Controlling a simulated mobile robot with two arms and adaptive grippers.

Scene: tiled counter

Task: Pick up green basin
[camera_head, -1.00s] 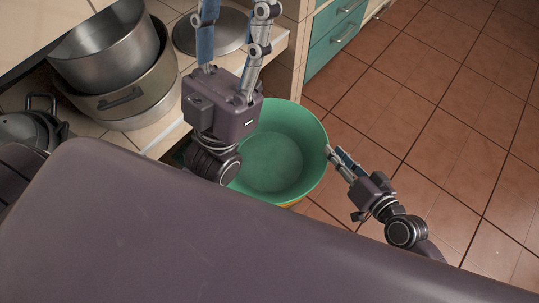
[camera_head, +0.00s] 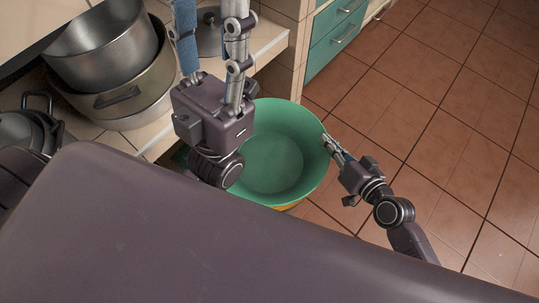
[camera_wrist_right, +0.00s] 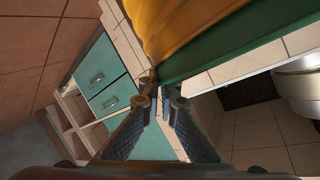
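The green basin (camera_head: 272,150) stands on the floor beside the counter, green inside with some orange outside. Its left part is hidden by my left gripper's body. In the right wrist view its orange and green wall (camera_wrist_right: 215,42) fills the upper middle. My right gripper (camera_head: 329,143) is at the basin's right rim. In the right wrist view its fingertips (camera_wrist_right: 163,97) are close together with the basin's edge between them. My left gripper (camera_head: 212,12) is above the counter edge, fingers pointing up the picture and spread apart, with nothing visible between them.
Large metal pots (camera_head: 122,95) stand stacked on the tiled counter at the left. A pan lid (camera_head: 208,38) lies behind my left gripper. Teal drawers (camera_head: 335,42) are beyond the basin. The tiled floor (camera_head: 450,120) on the right is clear.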

